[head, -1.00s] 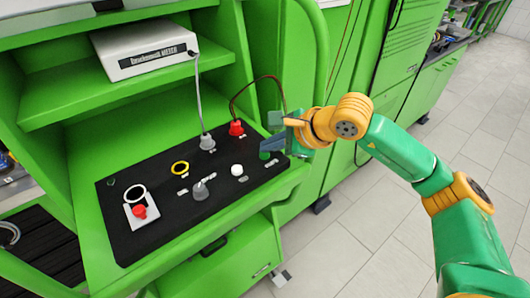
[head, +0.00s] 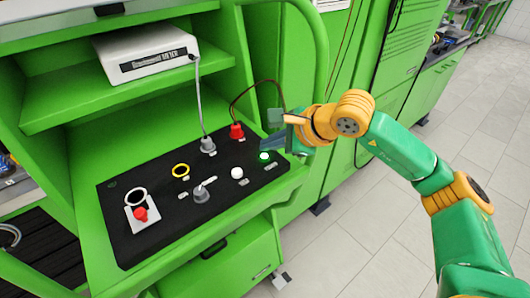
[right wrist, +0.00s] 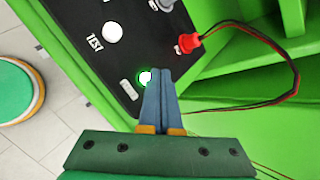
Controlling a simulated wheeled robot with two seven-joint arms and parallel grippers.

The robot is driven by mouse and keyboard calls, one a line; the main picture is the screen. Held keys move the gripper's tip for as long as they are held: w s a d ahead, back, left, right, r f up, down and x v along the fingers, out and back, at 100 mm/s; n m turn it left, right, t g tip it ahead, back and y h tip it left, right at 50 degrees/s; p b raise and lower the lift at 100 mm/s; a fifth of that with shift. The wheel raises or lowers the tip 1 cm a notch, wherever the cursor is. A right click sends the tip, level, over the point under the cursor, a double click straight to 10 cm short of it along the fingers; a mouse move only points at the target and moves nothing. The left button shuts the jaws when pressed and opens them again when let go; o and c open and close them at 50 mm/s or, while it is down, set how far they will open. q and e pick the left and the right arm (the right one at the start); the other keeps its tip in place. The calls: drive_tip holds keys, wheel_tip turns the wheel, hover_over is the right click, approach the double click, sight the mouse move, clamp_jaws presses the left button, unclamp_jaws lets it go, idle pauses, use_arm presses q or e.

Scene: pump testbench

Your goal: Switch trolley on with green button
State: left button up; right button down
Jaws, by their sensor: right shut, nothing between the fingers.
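The green button (head: 264,156) sits at the right end of the black control panel (head: 150,238) and glows bright with a pale centre. It also glows in the right wrist view (right wrist: 145,78), ringed in green. My right gripper (head: 268,145) is shut and empty, with its blue fingertips just beside the button. In the right wrist view the fingertips (right wrist: 160,72) lie right next to the button; I cannot tell whether they touch it. My left gripper is not in view.
A white meter box (head: 145,50) stands on the shelf. Tiled floor is open at right.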

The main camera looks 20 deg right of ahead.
sight(269, 162)
wheel_tip(269, 162, up, 6)
drive_tip(key=p, duration=0.4)
idle(0.3)
